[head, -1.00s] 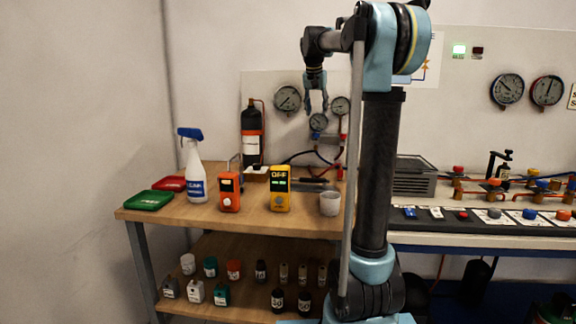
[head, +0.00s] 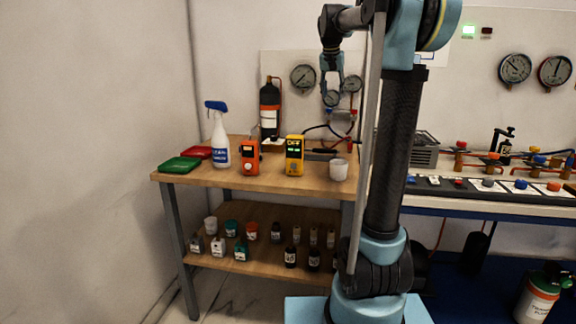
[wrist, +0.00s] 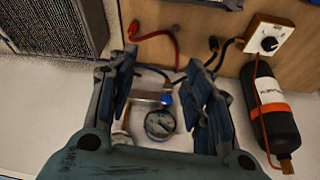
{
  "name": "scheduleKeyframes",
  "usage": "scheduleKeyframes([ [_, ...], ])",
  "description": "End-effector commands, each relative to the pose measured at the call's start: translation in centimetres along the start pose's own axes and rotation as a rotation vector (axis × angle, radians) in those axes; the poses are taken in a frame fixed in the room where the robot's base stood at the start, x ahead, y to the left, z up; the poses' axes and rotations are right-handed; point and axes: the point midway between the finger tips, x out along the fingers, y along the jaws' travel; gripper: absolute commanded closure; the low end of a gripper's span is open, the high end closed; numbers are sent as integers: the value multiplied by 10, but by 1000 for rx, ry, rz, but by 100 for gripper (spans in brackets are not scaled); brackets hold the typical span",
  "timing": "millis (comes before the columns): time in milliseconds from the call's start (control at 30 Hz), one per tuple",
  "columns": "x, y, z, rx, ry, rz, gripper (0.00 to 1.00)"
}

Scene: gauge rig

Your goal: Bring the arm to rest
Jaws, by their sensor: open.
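My gripper (head: 332,80) is open and empty. In the head view it hangs fingers down from my raised arm, in front of the gauges on the wall panel, above the wooden bench (head: 255,186). In the wrist view my two blue-grey fingers (wrist: 160,95) stand wide apart, with a small gauge (wrist: 160,124) showing between them in the background. Nothing is held, and I see no contact with anything.
The bench holds a spray bottle (head: 220,140), an orange meter (head: 249,157), a yellow meter (head: 294,155), a white cup (head: 339,170), and green (head: 180,165) and red (head: 197,152) trays. A black cylinder (head: 269,108) stands behind. A valve bench (head: 490,190) is at right.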

Motion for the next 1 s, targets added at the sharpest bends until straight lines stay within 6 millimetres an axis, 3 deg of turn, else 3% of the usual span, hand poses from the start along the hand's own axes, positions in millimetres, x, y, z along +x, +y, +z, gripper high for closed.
scheduleKeyframes([
  [367, 8, 34, 67, -43, -28, -5, 54],
  [667, 33, 71, 174, -120, -69, -23, 54],
  [1000, 82, 111, 306, -212, -115, -49, 54],
])
